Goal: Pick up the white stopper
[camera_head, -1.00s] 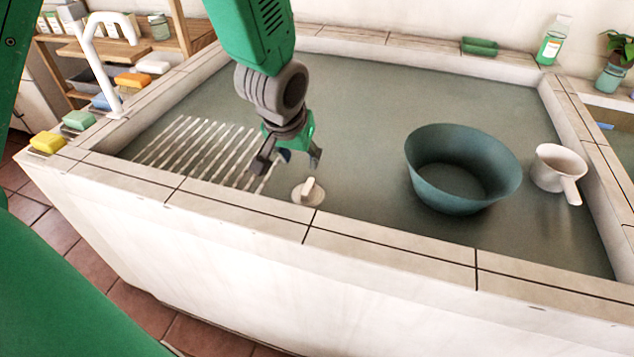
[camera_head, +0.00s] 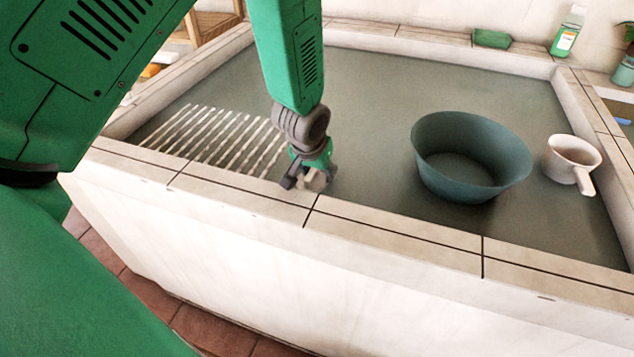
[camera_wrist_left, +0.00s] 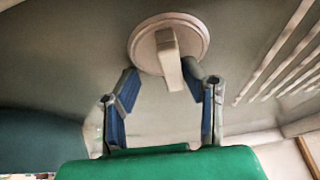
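The white stopper (camera_wrist_left: 150,48) is a round disc with an upright bar handle. In the left wrist view it lies on the basin floor just beyond my left gripper (camera_wrist_left: 165,78). The two blue-padded fingers are apart, one on each side near the handle, and do not visibly clamp it. In the head view my left gripper (camera_head: 308,182) points down into the basin by its front rim, and the stopper (camera_head: 315,180) shows only in part between the fingers. My right gripper is not in view.
A dark teal tub (camera_head: 470,155) and a white dipper (camera_head: 572,160) stand in the basin to the right. White washboard ridges (camera_head: 215,138) lie to the left. The tiled front rim (camera_head: 400,225) runs close to my left gripper. A green soap dish (camera_head: 491,39) sits on the back rim.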

